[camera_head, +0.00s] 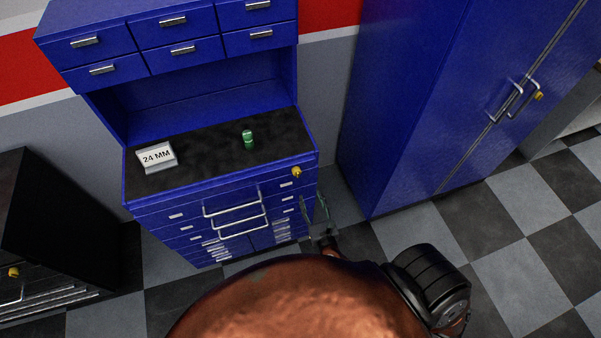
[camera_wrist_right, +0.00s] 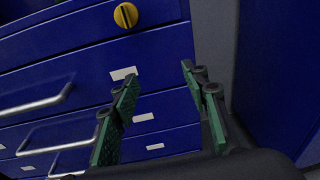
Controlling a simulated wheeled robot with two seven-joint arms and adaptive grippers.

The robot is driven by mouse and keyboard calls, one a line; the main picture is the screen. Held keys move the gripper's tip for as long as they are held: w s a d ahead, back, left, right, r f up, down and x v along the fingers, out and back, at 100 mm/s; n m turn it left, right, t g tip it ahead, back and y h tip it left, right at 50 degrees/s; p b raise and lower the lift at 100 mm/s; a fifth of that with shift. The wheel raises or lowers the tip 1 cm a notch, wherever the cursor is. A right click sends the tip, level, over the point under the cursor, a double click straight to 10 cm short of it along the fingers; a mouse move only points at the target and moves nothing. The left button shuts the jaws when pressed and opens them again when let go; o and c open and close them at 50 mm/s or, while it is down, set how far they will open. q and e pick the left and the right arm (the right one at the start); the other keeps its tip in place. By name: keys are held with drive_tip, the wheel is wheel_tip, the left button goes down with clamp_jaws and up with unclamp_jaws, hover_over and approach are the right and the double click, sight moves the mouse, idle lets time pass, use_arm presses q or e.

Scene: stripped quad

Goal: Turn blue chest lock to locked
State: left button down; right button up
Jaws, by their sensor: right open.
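The blue chest (camera_head: 150,215) stands in the middle left of the head view, with drawers, silver bar handles and a dark top. Its yellow round lock (camera_head: 296,172) is at the upper right corner of the front. In the right wrist view the yellow lock (camera_wrist_right: 125,15) shows near the top edge, with a dark slot that looks near upright. My right gripper (camera_head: 316,206) is at the chest's right front, below the lock. In the wrist view its green-padded fingers (camera_wrist_right: 158,105) are spread wide with nothing between them, apart from the lock. My left gripper is not in view.
A black chest (camera_head: 65,240) stands at left. Checkered floor is open at lower right.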

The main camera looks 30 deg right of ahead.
sight(298, 176)
wheel_tip(298, 176, up, 7)
drive_tip(key=a+n+t, duration=0.2)
drive_tip(key=a, duration=0.1)
drive_tip(key=x, duration=0.2)
drive_tip(key=p+x, duration=0.1)
drive_tip(key=x, duration=0.5)
drive_tip(key=shift+f, duration=0.35)
drive_tip(key=shift+c, duration=0.7)
clamp_jaws()
drive_tip(key=shift+f+y, duration=0.1)
drive_tip(key=shift+y, duration=0.3)
